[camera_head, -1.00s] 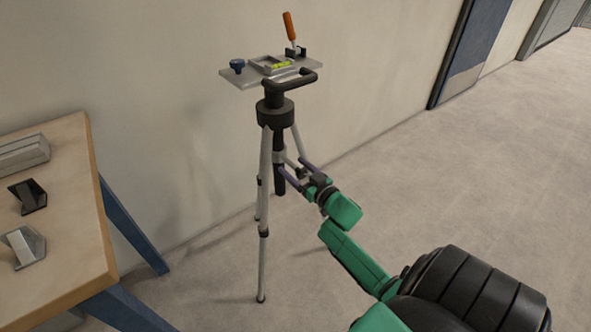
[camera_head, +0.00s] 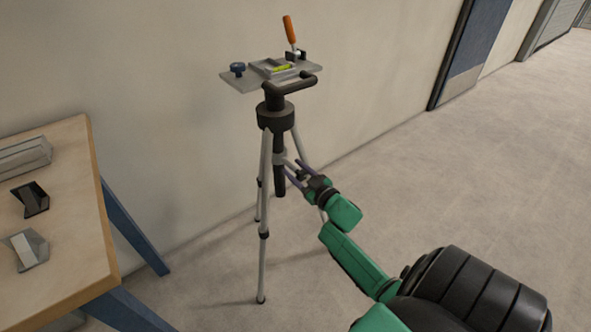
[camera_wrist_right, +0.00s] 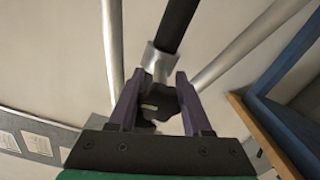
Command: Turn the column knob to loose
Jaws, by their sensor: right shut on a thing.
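A tripod stands by the wall, with a dark centre column (camera_head: 280,178) hanging between its silver legs. In the right wrist view the dark column (camera_wrist_right: 177,22) runs into a light grey collar (camera_wrist_right: 155,61). The dark lobed column knob (camera_wrist_right: 160,102) lies below that collar, between the two purple fingers. My right gripper (camera_head: 293,170) reaches it from the right and is shut on the knob. In the head view the fingers largely hide the knob. My left gripper is in neither current view.
The tripod carries a tilted grey plate (camera_head: 240,82) with a blue knob (camera_head: 237,68), a yellow-green level vial (camera_head: 281,68) and an orange-handled lever (camera_head: 289,28). A wooden table (camera_head: 75,240) with metal blocks stands at left. Floor to the right is clear.

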